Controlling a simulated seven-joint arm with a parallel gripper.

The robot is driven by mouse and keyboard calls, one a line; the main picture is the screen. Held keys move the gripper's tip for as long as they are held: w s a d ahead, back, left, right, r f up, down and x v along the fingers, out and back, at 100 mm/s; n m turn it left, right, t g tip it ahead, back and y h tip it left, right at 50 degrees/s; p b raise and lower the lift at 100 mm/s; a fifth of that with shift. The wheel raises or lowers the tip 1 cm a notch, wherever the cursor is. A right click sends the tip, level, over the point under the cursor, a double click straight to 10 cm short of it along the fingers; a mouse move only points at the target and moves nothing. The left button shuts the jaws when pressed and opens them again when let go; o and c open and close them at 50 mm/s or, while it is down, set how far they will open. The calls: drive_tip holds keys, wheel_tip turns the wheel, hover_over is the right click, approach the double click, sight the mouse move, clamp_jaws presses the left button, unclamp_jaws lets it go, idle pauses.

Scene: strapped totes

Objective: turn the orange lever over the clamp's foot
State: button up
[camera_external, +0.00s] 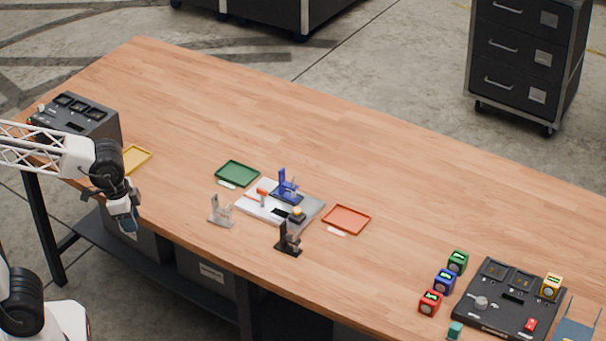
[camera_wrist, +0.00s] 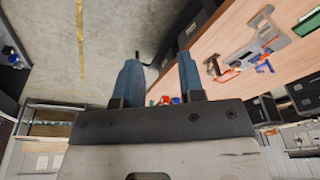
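The orange lever (camera_external: 262,192) stands on the left part of a light grey base plate (camera_external: 254,208) in the external view. A blue clamp (camera_external: 286,183) stands on the plate just right of the lever. Whether its foot lies under the lever is too small to tell. My gripper (camera_external: 127,224) hangs by the table's front edge at the left, well apart from the plate. The wrist view shows its two fingers (camera_wrist: 160,80) spread with nothing between them. The plate area lies at the upper right there, small and tilted.
A grey clamp-like piece (camera_external: 221,212) and a black one (camera_external: 289,240) stand in front of the plate. Green (camera_external: 237,173), red-orange (camera_external: 347,219) and yellow (camera_external: 136,159) trays lie around. Coloured cubes and a dark panel (camera_external: 507,306) are at the right. The back of the table is clear.

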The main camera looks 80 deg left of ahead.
drive_tip(key=w+a+m, duration=0.2)
drive_tip(key=w+a, duration=0.4)
drive_tip(key=w, duration=0.7)
drive_tip(key=m+g, duration=0.2)
drive_tip(key=m, duration=0.3)
hover_over(262, 190)
wheel_tip(262, 190, down, 14)
drive_tip(key=shift+a+r, duration=0.15)
drive_tip(key=shift+r, duration=0.05)
drive_tip(key=shift+f, duration=0.1)
drive_tip(key=shift+f, duration=3.85)
drive_tip(key=shift+c, duration=0.4)
